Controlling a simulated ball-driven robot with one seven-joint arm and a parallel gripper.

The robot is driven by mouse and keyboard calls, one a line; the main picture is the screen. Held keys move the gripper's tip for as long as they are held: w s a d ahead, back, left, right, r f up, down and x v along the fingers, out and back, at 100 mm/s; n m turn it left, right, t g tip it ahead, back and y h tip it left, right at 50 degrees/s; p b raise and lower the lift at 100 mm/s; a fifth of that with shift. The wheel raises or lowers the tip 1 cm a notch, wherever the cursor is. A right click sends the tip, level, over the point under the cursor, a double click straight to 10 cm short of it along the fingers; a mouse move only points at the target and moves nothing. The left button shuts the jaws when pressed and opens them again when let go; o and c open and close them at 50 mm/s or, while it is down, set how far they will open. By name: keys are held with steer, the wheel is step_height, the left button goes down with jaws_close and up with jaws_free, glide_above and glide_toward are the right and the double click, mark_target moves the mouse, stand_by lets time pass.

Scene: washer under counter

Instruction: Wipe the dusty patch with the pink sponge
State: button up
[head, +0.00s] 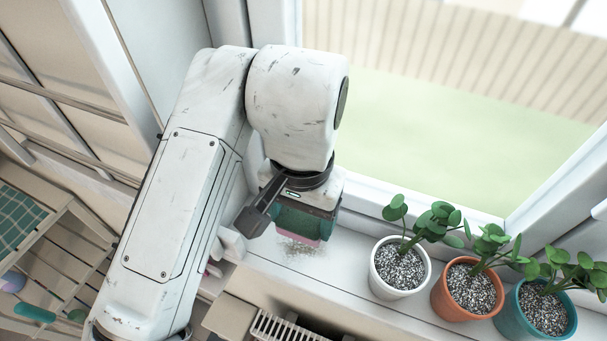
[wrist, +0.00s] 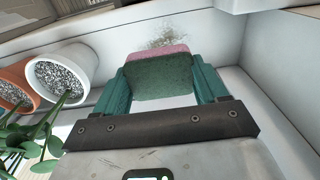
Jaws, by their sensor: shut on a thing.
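My gripper (wrist: 161,88) is shut on the sponge (wrist: 160,76), which has a green body and a pink layer on its far face. In the head view, the sponge's pink edge (head: 299,239) shows just below my gripper (head: 303,224), over the white window sill. The dusty patch (head: 301,249) is a grey speckled smudge on the sill, right beside the sponge and partly hidden by it. In the wrist view the patch (wrist: 168,39) lies just beyond the pink face. I cannot tell whether the sponge touches the sill.
A white pot (head: 399,268), a terracotta pot (head: 467,291) and a teal pot (head: 546,309), each with a leafy plant, stand on the sill to the right. A radiator (head: 283,326) is below the sill. A slatted shelf (head: 62,255) stands at left.

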mark_target(294, 247)
steer(key=shift+s+r, duration=0.15)
steer(key=shift+w+f+b, duration=0.4)
steer(key=shift+w+f, duration=0.1)
steer(key=shift+f, duration=0.35)
step_height(294, 247, down, 3)
steer(key=b, duration=0.4)
steer(key=shift+s+f, duration=0.1)
steer(key=shift+f+b, duration=0.9)
steer(key=shift+f, duration=0.95)
steer(key=shift+f, duration=0.45)
steer(key=shift+a, duration=0.1)
steer(key=shift+w+a, duration=0.25)
steer(key=shift+a, duration=0.35)
